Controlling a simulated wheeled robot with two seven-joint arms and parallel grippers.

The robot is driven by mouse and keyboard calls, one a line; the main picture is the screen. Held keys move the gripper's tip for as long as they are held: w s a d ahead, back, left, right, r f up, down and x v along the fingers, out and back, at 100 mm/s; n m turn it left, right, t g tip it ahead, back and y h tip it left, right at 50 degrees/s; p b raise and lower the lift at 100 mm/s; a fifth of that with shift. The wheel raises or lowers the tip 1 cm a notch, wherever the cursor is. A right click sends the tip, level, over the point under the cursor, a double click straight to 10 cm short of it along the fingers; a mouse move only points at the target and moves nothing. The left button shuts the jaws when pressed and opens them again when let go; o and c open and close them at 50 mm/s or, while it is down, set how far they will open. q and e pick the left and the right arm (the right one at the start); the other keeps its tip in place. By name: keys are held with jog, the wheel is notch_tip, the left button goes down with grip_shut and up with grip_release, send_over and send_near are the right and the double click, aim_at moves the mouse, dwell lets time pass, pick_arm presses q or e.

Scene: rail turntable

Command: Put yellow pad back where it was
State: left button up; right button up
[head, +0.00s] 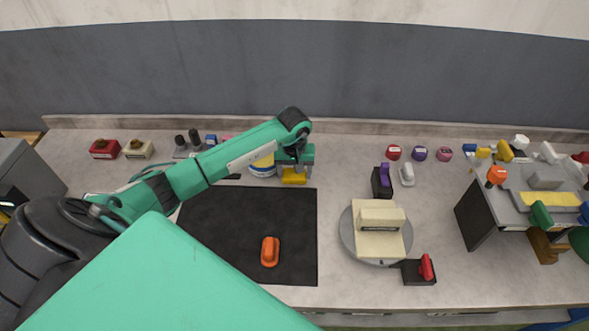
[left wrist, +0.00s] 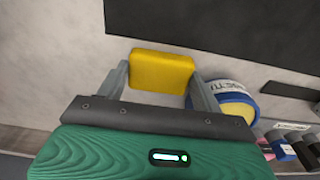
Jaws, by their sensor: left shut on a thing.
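The yellow pad (head: 294,176) is a small flat block in my left gripper, near the back edge of the black mat (head: 217,232). In the left wrist view the pad (left wrist: 161,72) sits between the two fingers. My left gripper (head: 294,172) is shut on the pad. In the left wrist view the gripper (left wrist: 160,82) also shows. A round tin with a white and blue label and yellow (head: 263,167) stands just left of the gripper; it also shows in the left wrist view (left wrist: 230,100). My right gripper cannot be made out.
An orange block (head: 270,251) lies on the mat. A round turntable (head: 346,237) carries a cream block (head: 381,218). A black holder with a purple piece (head: 382,182) and a white piece (head: 407,174) stand behind it. A crowded grey stand (head: 480,210) is at right.

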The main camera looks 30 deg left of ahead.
aim_at(294, 175)
pick_arm(q)
jog(key=shift+f, duration=0.15)
jog(key=shift+f+b, duration=0.2)
jog(key=shift+b, duration=0.15)
jog(key=o, duration=1)
jog(key=shift+o, duration=0.2)
jog(key=shift+r, duration=0.15)
jog(key=shift+r+p, duration=0.15)
jog(key=shift+p, duration=0.2)
notch_tip(294, 175, up, 12)
jog(key=b, duration=0.4)
jog(key=shift+s+d, duration=0.15)
jog(key=shift+s, duration=0.05)
